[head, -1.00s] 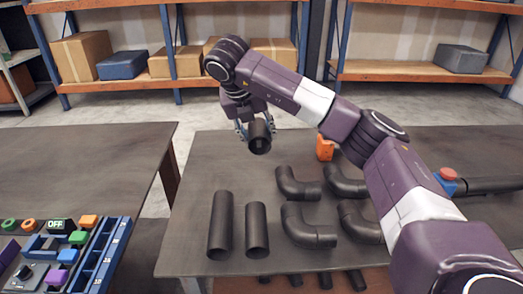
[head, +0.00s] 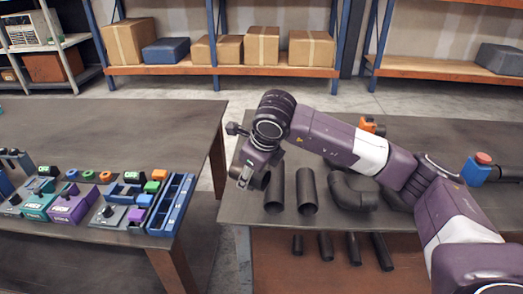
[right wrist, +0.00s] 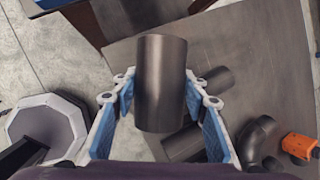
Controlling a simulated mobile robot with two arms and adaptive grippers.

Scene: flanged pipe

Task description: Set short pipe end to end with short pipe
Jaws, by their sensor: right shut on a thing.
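My right gripper (head: 250,180) is shut on a dark short pipe (right wrist: 160,85), which stands between its blue pads in the right wrist view. In the head view the gripper is near the left edge of the right table, and the held pipe (head: 263,180) is mostly hidden behind it. Two more dark pipes (head: 275,190) (head: 307,190) lie side by side on the table, just right of the gripper. In the right wrist view, pipes also lie below the held one (right wrist: 218,78) (right wrist: 183,144). My left gripper is in no view.
Elbow pipes (head: 352,190) lie right of the straight pipes, partly under my right arm. An orange object (head: 368,125) and a red-topped blue object (head: 477,168) stand farther right. Thin pipes (head: 353,248) lie on the lower shelf. The left table (head: 100,130) carries coloured devices and a blue tray (head: 172,205).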

